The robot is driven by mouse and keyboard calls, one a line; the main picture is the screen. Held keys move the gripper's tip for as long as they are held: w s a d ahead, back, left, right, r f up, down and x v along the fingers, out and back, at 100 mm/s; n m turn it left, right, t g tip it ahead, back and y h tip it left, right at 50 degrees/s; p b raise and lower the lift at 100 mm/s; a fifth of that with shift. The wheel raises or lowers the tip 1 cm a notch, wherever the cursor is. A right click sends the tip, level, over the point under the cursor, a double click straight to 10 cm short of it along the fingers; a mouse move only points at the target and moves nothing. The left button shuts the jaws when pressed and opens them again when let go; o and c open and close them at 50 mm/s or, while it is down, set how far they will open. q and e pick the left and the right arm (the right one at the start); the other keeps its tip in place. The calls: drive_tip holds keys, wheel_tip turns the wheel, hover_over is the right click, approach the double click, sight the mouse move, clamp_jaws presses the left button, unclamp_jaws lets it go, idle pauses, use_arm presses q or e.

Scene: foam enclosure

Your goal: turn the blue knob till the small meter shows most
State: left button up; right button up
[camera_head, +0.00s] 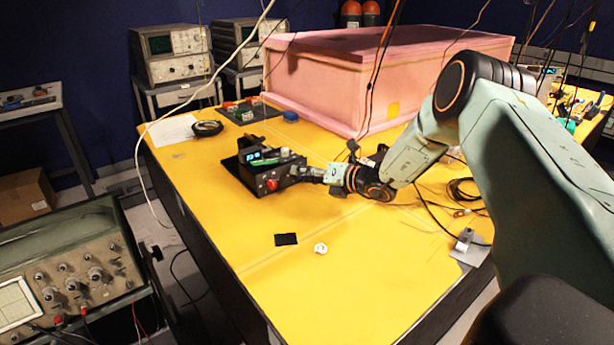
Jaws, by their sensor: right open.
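A small black box (258,177) with a lit blue-green display (254,156) and a red knob (272,184) stands on the yellow table. My right gripper (304,172) reaches in from the right and is open at the right side of the box. I cannot tell whether its fingertips touch it. No blue knob shows clearly on the box; the gripper may hide it. A small blue round thing (291,116) lies farther back beside the pink foam block. The display is too small to read. My left gripper is not in view.
A large pink foam enclosure (350,85) fills the back of the yellow table (215,210). A black pad (286,239) and a white disc (320,249) lie in front. Loose cables lie right.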

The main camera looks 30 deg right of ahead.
drive_tip(key=shift+c, duration=0.9)
drive_tip(key=shift+s+r, duration=0.1)
drive_tip(key=shift+s, duration=0.05)
drive_tip(key=c, duration=0.3)
clamp_jaws()
drive_tip(key=n+h+b, duration=0.1)
drive_tip(key=b, duration=0.1)
drive_tip(key=n+h+b, duration=0.1)
drive_tip(key=n+b, duration=0.1)
drive_tip(key=b, duration=0.1)
drive_tip(key=shift+a+n+g, duration=0.2)
drive_tip(key=shift+n+g, duration=0.1)
drive_tip(key=shift+n+h+b, duration=0.5)
drive_tip(key=shift+h+b, duration=0.1)
drive_tip(key=shift+b, duration=0.3)
drive_tip(key=shift+r+n, duration=0.15)
drive_tip(key=shift+n, duration=0.25)
drive_tip(key=shift+h, duration=0.3)
